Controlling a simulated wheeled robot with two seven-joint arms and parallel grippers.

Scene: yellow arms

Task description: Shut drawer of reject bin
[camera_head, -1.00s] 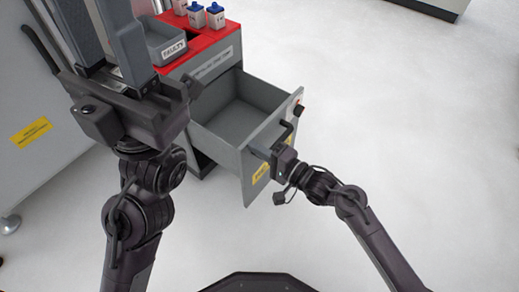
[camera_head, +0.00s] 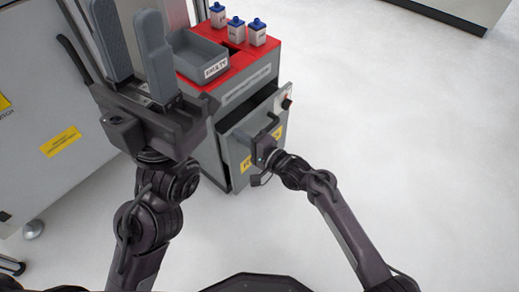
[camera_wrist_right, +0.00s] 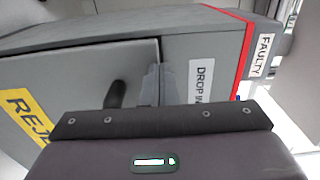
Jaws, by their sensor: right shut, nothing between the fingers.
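The reject bin is a grey cabinet with a red top (camera_head: 238,62). Its grey drawer (camera_head: 236,147), with a yellow label, is pushed almost fully in; a narrow dark gap shows at its edge. The dark handle (camera_head: 273,121) also shows in the right wrist view (camera_wrist_right: 117,94). My right gripper (camera_head: 262,143) is shut and empty at the drawer front, beside the handle; its fingers (camera_wrist_right: 157,85) point at the drawer's edge in the wrist view. I cannot tell whether they touch it. My left gripper (camera_head: 127,14) is open and empty, raised left of the bin.
A grey tray marked FAULTY (camera_head: 198,55) and several small blue-capped bottles (camera_head: 235,30) stand on the bin's top. A large grey machine (camera_head: 45,125) with a yellow sticker stands at the left. The floor (camera_head: 400,130) to the right is clear.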

